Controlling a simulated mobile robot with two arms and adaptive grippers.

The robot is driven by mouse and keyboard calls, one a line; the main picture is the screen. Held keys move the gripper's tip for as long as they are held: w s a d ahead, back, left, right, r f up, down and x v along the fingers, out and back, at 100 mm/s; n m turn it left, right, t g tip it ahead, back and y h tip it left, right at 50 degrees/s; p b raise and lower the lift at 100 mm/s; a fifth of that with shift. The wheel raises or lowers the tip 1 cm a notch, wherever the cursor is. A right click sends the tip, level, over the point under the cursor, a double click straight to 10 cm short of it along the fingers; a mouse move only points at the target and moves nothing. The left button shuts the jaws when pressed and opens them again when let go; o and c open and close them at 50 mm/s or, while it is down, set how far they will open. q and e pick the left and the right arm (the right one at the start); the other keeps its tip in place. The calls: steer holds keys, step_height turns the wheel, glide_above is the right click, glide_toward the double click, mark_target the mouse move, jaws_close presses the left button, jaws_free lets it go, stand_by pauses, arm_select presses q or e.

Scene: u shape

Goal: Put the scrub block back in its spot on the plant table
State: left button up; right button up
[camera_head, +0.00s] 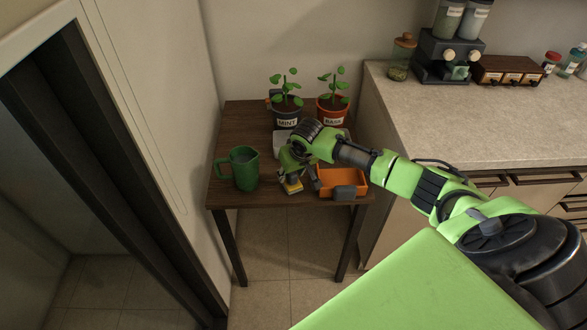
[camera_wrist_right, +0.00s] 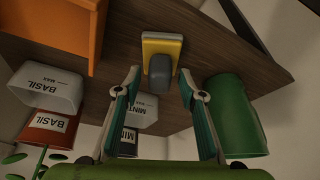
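The scrub block (camera_head: 292,186), yellow with a grey grip on top, is at the front of the dark wooden plant table (camera_head: 222,184). It also shows in the right wrist view (camera_wrist_right: 161,40), close to the table edge. My right gripper (camera_head: 299,177) reaches over the table just above the block. In the wrist view its two teal fingers are spread, with the grey grip between and just beyond the tips; I see no finger closed on it. The block's underside is hidden. My left gripper is not in view.
A green jug (camera_head: 243,168) stands left of the block, an orange tray (camera_head: 343,181) right. Potted mint (camera_head: 286,113) and basil (camera_head: 333,108) stand at the back. White labelled containers (camera_wrist_right: 48,88) show in the wrist view. A counter (camera_head: 470,125) adjoins on the right.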

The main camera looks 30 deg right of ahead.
steer(key=v, duration=1.1)
steer(key=shift+r, duration=0.4)
steer(key=w+a+f+n+t+y, duration=0.1)
steer(key=a+f+n+t+y, duration=0.15)
steer(key=a, duration=0.65)
steer(key=w+a+f+n+t+y, duration=0.15)
steer(key=a+f, duration=0.25)
steer(key=a, duration=0.5)
steer(key=s+d+f+g+h, duration=0.15)
steer(key=s+f, duration=0.35)
steer(key=f, duration=0.5)
steer(key=s+d+f+m, duration=0.1)
steer(key=s+d+f, duration=0.3)
steer(key=f, duration=0.5)
steer(key=s+d+f+g+h, duration=0.1)
steer(key=s+f, duration=0.6)
steer(key=f, duration=0.3)
steer(key=s+f+g, duration=0.1)
steer(key=s+f, duration=0.4)
steer(key=s, duration=0.6)
steer(key=s+a+f+g, duration=0.1)
steer(key=s+f, duration=0.5)
steer(key=s, duration=0.6)
steer(key=s+a+f+n+g, duration=0.1)
steer(key=s+f+g, duration=0.2)
steer(key=s, duration=0.8)
step_height(320, 180, down, 2)
steer(key=shift+s+f+h, duration=0.2)
steer(key=shift+s+h, duration=0.05)
steer(key=shift+h, duration=0.1)
